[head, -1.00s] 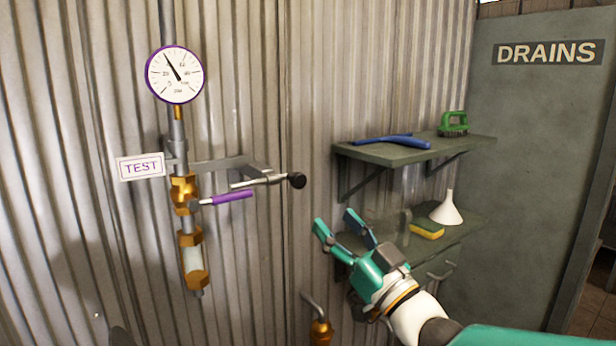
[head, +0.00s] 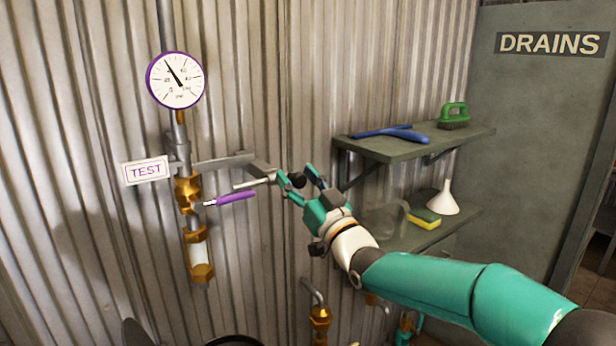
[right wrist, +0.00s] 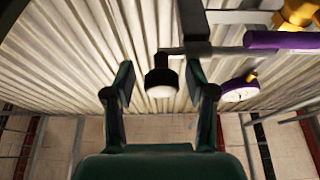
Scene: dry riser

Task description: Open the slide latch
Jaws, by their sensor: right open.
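The slide latch is a grey metal bolt (head: 254,184) on a bracket (head: 226,161) fixed to the pipe, with a black knob (head: 298,181) at its right end. My right gripper (head: 295,175) is open, with its teal fingers on either side of the knob. In the right wrist view the knob (right wrist: 161,84) sits between the two fingertips (right wrist: 161,85), with a gap showing on both sides. A purple lever handle (head: 236,197) lies just below the bolt. My left gripper is not in view.
A gauge (head: 176,80) and a TEST sign (head: 147,171) are on the pipe at left. A shelf (head: 395,147) with blue pliers-like tool (head: 392,133) and green brush (head: 454,114) stands right of the gripper. A lower shelf holds a white funnel (head: 443,199) and a sponge (head: 425,219).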

